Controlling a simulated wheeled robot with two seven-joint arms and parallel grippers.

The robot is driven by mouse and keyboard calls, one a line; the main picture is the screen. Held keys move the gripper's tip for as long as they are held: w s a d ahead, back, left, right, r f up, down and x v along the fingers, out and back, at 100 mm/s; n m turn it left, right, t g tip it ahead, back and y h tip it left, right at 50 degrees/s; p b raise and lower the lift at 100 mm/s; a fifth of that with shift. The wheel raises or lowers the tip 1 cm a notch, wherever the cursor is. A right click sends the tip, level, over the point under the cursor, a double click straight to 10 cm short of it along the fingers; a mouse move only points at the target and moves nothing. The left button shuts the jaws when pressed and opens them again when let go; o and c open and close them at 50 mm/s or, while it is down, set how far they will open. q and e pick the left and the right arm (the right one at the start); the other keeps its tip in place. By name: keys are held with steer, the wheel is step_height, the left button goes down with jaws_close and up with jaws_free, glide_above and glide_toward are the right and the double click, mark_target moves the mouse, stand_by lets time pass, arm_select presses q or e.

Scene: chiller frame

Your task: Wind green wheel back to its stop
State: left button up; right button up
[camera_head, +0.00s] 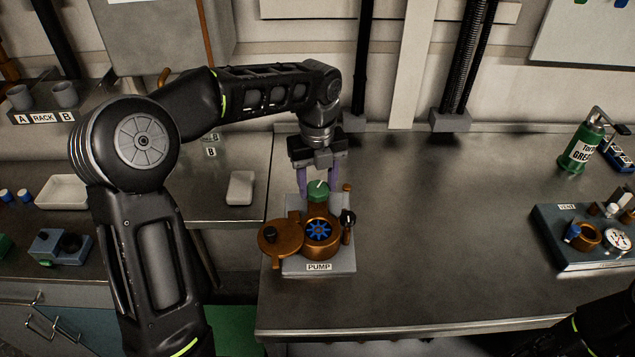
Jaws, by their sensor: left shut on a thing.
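The green wheel (318,192) is a small round knob with a pale mark on top, at the back of the pump unit (318,265). My left gripper (318,186) comes down on it from above, with one purple finger on each side, and is shut on it. The pump's copper-coloured housing (319,247) is open in front of the wheel and shows a blue impeller (319,230). A round copper cover (283,238) with a dark knob lies at its left. The wheel's lower part is hidden behind the housing.
A green grease can (581,147) and a parts tray (560,262) are far right. A white block (240,188) lies left. The bench between pump and tray is clear.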

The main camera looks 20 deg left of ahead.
arm_select(q)
steer(key=shift+c, duration=0.6)
steer(key=shift+n, duration=0.4)
